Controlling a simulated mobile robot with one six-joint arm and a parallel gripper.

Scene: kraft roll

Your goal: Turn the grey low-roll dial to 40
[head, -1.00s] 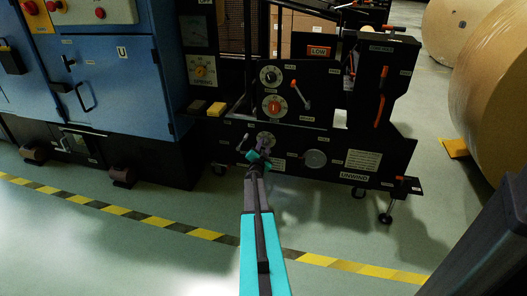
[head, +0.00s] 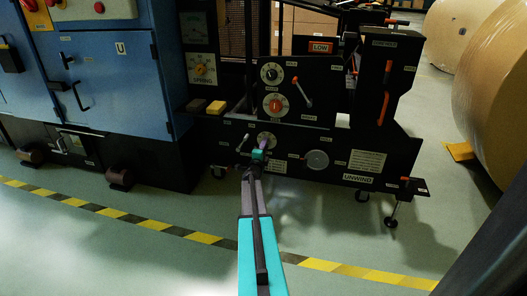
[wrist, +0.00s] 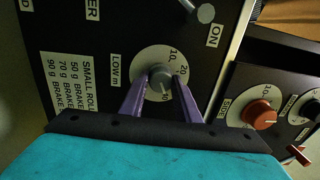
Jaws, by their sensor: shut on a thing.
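The grey low-roll dial (wrist: 161,78) sits on a round white scale plate (wrist: 146,58) with a label starting "LOW" beside it. The scale shows numbers including 10 and 20, with 40 near the lower side of the knob. The knob's pointer is too small to read surely. My gripper (wrist: 159,84) has its two purple fingers on either side of the grey knob and is shut on it. In the head view my gripper (head: 261,150) reaches the front of the black unwind panel at the scale plate (head: 267,137), partly covering the dial.
A red dial (wrist: 259,113) labelled "SIDE" lies right in the wrist view. An orange-red dial (head: 276,105) and a lever (head: 302,92) sit above my gripper. A small dark handle (head: 242,143) stands close at left. A round grey disc (head: 317,160) is at right.

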